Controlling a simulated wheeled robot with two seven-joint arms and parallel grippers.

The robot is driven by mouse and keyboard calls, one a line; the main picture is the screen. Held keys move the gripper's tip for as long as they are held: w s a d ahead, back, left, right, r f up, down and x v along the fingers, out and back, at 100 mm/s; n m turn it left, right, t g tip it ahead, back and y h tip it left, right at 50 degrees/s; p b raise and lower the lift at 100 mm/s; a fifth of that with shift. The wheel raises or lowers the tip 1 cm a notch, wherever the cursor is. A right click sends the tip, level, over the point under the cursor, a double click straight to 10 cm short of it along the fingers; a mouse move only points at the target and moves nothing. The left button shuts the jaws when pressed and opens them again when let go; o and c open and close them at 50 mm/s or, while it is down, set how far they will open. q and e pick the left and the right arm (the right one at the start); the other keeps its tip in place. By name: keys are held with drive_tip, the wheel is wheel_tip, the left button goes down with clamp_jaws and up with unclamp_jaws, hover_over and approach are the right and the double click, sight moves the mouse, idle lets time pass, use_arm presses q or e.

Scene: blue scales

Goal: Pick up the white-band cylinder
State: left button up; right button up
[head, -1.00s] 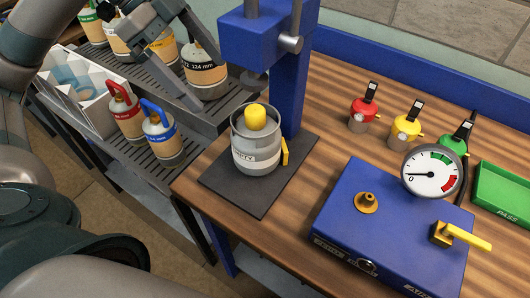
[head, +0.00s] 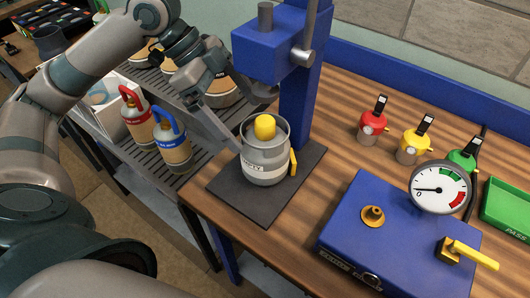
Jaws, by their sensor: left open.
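The white-band cylinder (head: 265,158) is a short grey cylinder with a pale label band, a raised grey collar and a yellow top (head: 265,126). It stands upright on a dark plate (head: 234,192) below the blue press. My left gripper (head: 242,118) is open, with its long fingers pointing down toward the cylinder from the upper left. One finger reaches close to the cylinder's left side; the other is partly hidden by the press, and I cannot tell whether either touches. My right gripper is not in view.
The blue press (head: 268,52) overhangs just behind the cylinder. A blue box (head: 345,225) with a gauge (head: 440,188) stands at right. Red (head: 373,122), yellow (head: 414,140) and green-topped (head: 463,162) regulators stand behind it. Red-handled (head: 137,117) and blue-handled (head: 172,147) cylinders sit on the left rack.

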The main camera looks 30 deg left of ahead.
sight(255, 132)
use_arm(q)
drive_tip(key=x, duration=0.2)
drive_tip(key=shift+d+f, duration=0.15)
drive_tip(key=shift+f, duration=0.1)
drive_tip(key=shift+w+d+f, duration=0.1)
drive_tip(key=shift+d+f, duration=0.15)
drive_tip(key=shift+f, duration=0.2)
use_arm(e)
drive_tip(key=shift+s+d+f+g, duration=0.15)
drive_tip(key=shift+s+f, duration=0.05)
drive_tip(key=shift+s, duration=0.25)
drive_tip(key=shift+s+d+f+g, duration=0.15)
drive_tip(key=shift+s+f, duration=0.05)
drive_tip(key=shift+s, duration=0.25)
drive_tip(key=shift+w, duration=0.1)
use_arm(q)
drive_tip(key=shift+d+f+p, duration=0.3)
drive_tip(key=shift+d+f, duration=0.05)
drive_tip(key=shift+d, duration=0.05)
drive_tip(key=x, duration=0.4)
drive_tip(key=shift+d+p, duration=0.15)
drive_tip(key=shift+p, duration=0.2)
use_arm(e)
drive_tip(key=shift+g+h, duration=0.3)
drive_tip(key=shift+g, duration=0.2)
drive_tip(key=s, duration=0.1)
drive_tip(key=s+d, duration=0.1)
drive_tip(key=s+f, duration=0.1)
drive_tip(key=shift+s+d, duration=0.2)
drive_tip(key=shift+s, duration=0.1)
